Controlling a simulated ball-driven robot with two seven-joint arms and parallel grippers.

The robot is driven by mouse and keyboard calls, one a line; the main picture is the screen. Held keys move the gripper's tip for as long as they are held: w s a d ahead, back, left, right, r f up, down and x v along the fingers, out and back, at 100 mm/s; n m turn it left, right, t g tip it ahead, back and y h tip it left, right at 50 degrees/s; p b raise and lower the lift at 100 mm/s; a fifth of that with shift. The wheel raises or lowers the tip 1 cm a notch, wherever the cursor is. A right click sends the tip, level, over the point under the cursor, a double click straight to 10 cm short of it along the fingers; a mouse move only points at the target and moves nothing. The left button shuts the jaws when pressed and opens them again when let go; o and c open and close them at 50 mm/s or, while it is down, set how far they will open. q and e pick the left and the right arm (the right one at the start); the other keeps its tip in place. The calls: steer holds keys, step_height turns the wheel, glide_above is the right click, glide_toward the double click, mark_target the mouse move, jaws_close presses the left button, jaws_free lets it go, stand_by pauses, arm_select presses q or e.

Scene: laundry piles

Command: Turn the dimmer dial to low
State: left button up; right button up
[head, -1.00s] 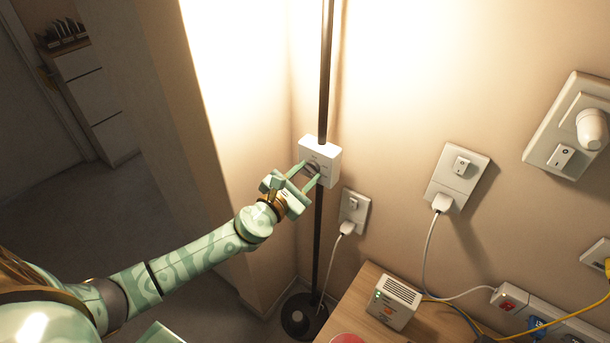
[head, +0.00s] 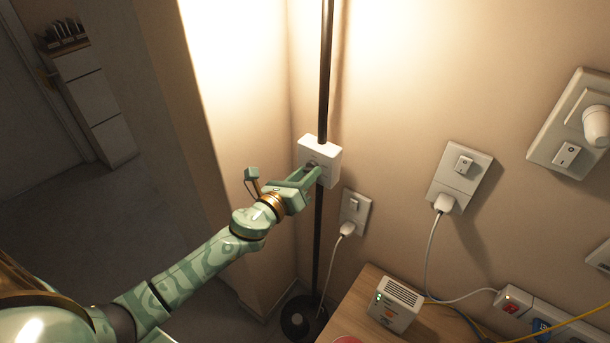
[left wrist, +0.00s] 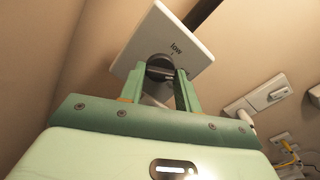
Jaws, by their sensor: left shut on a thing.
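The dimmer is a white box (head: 328,152) on the black lamp pole (head: 325,75) in the wall corner. In the left wrist view, the word "low" shows on the dimmer's white face (left wrist: 178,40), with a small mark below it. The dark round dial (left wrist: 159,68) sits between my left fingers. My left gripper (head: 314,172) is at the front of the box, shut on the dial; it also shows in the left wrist view (left wrist: 160,82). The fingers hide part of the dial, and its pointer setting is hard to read. My right gripper is not in view.
Wall sockets (head: 355,212) with plugged cables are to the right. A wooden table (head: 355,318) holds a white box with vents (head: 395,304) at the lower right. The round lamp base (head: 302,318) stands on the floor. A white cabinet (head: 92,105) is far left.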

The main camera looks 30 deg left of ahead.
arm_select(q)
steer(key=n+p, duration=0.1)
steer(key=n, duration=0.5)
steer(key=shift+n+p, duration=1.15)
steer(key=shift+n, duration=2.15)
steer(key=o, duration=1)
